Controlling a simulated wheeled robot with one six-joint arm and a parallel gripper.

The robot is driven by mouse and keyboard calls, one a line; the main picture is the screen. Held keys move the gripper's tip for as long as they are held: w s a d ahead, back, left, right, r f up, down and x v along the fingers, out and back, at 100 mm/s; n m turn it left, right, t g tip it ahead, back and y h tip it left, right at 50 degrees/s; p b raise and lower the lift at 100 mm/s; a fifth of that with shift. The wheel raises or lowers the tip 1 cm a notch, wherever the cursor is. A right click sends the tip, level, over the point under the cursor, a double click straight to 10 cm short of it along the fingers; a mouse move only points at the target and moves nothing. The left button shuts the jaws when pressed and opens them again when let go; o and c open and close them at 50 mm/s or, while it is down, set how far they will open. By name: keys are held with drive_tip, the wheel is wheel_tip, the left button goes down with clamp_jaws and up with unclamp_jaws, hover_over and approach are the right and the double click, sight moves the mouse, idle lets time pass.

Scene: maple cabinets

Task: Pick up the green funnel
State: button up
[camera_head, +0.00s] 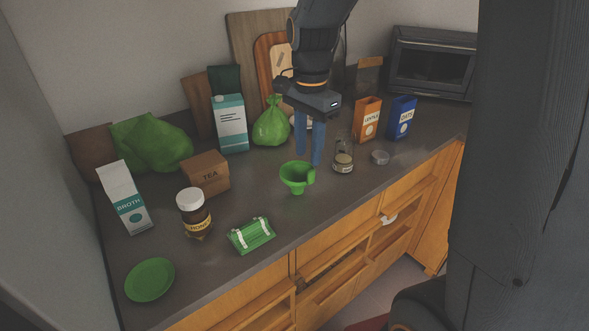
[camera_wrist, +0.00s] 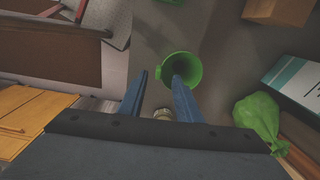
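The green funnel (camera_head: 296,176) stands on the dark countertop near its front edge, wide mouth up, with a small tab on its right side. In the wrist view the funnel (camera_wrist: 181,68) lies just beyond my fingertips, and the right finger overlaps its rim in the picture. My gripper (camera_head: 309,160) points down above the counter, just behind and above the funnel. Its two blue fingers are apart, with nothing held between them; they also show in the wrist view (camera_wrist: 160,76). I cannot tell whether a finger touches the funnel.
A small glass jar (camera_head: 343,160) stands close to the right of the funnel. A green packet with white straps (camera_head: 251,235) lies front left. A honey jar (camera_head: 194,214), tea box (camera_head: 206,175) and green bag (camera_head: 271,127) stand around. Bare counter lies between the packet and funnel.

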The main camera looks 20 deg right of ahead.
sight(311, 171)
drive_tip(key=f, duration=0.2)
drive_tip(key=f+p, duration=0.1)
drive_tip(key=f, duration=0.1)
drive_tip(key=d+f+p, duration=0.1)
drive_tip(key=f, duration=0.1)
drive_tip(key=shift+w+f, duration=0.1)
drive_tip(key=shift+f, duration=0.65)
clamp_jaws()
